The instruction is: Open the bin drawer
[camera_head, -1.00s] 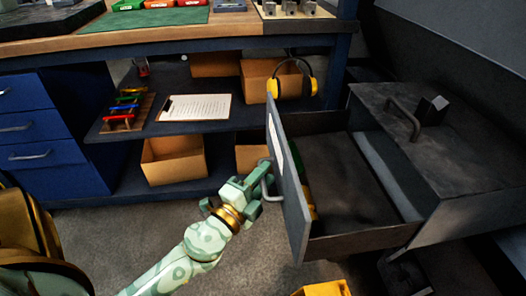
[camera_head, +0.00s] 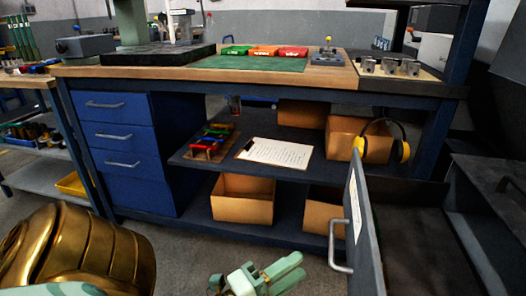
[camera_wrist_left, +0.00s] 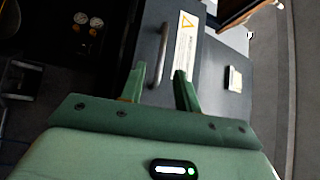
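The bin drawer (camera_head: 364,232) stands pulled out at the lower right of the head view, its grey front panel seen nearly edge-on. Its bar handle (camera_head: 335,252) faces left. Most of the drawer's inside is hidden behind the front or outside the picture. My left gripper (camera_head: 300,267) is low in the head view, to the left of the handle and apart from it. In the left wrist view, its two fingers (camera_wrist_left: 160,72) are spread with nothing held. The handle (camera_wrist_left: 161,54) shows beyond the fingertips, beside a label with a yellow warning triangle. My right gripper is out of view.
A workbench (camera_head: 330,88) with a blue drawer unit (camera_head: 120,140) stands behind. Its lower shelves carry cardboard boxes (camera_head: 243,205), a clipboard (camera_head: 277,152) and yellow earmuffs (camera_head: 381,143). Grey floor (camera_head: 185,250) is free before the bench.

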